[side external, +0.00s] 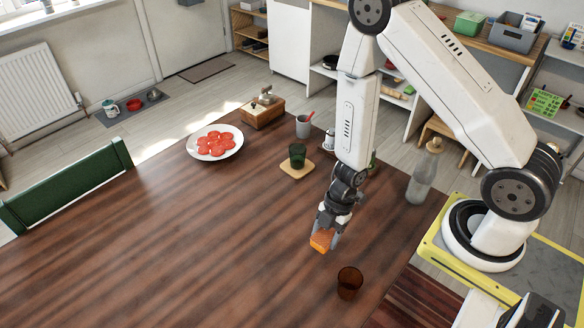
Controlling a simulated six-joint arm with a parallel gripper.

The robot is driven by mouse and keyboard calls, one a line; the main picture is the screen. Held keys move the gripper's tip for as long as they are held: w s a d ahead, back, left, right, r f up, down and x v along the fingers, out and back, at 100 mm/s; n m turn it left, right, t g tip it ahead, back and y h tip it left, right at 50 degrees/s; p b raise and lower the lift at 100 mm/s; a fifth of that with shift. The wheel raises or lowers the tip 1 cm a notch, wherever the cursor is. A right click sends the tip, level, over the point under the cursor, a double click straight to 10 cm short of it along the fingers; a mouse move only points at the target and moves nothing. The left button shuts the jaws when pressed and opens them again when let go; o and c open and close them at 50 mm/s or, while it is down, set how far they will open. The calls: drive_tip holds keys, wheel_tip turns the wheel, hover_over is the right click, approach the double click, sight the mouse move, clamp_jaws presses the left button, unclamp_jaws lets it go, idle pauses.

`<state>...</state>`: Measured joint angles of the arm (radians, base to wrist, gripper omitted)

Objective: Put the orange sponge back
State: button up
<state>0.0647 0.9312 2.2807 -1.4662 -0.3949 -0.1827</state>
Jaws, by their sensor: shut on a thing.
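The orange sponge (321,240) is a small orange block. My gripper (328,236) is shut on it, pointing down over the right part of the dark wooden table (180,250). I cannot tell from this one view whether the sponge touches the table or hangs just above it. The upper part of the sponge is hidden between the fingers.
A brown glass (349,282) stands in front, near the sponge. A green glass (297,155) is on a wooden coaster (304,171). A plate of red slices (215,142), a wooden box (262,112), a grey cup (303,126) and a bottle (422,172) stand farther back. The table's left side is clear.

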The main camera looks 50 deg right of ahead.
sight(325, 243)
drive_tip(key=shift+f, duration=0.1)
drive_tip(key=shift+f, duration=1.65)
drive_tip(key=shift+f, duration=0.15)
drive_tip(key=o, duration=1.3)
drive_tip(key=shift+o, duration=0.2)
drive_tip(key=v, duration=1.2)
drive_tip(key=shift+w+r, duration=0.1)
drive_tip(key=shift+r, duration=0.15)
